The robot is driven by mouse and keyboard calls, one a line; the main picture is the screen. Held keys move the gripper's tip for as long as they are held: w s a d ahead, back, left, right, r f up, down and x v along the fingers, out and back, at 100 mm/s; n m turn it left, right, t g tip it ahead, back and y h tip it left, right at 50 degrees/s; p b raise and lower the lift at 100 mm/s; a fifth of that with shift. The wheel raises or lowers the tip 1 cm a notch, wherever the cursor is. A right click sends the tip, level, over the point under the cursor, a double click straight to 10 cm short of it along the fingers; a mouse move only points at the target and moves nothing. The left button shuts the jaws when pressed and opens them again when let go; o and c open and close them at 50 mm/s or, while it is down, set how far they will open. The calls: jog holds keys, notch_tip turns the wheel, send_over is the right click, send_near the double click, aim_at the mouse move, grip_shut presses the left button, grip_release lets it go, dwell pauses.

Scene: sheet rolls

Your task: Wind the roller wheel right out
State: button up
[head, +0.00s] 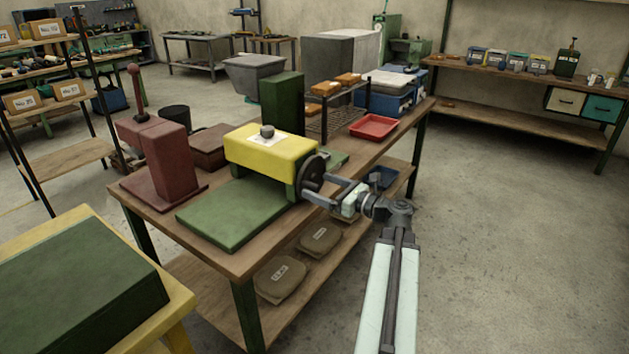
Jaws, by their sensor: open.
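The roller wheel (306,171) is a dark round wheel on the right end of a machine with a yellow top (270,150) and a green base plate (235,215). My gripper (315,187) is open at the wheel, its two fingers reaching in from the right, one higher and one lower. The fingers cover part of the wheel's right side. I cannot tell whether they touch it or whether a crank handle lies between them.
The machine stands on a wooden bench (258,262). A maroon machine (165,160) with an upright lever is at left. A red tray (373,127) and a wire rack (335,115) are behind. Sacks (280,278) lie on the lower shelf. The floor at right is clear.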

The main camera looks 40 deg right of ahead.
jog(key=v, duration=0.7)
dwell(0.5)
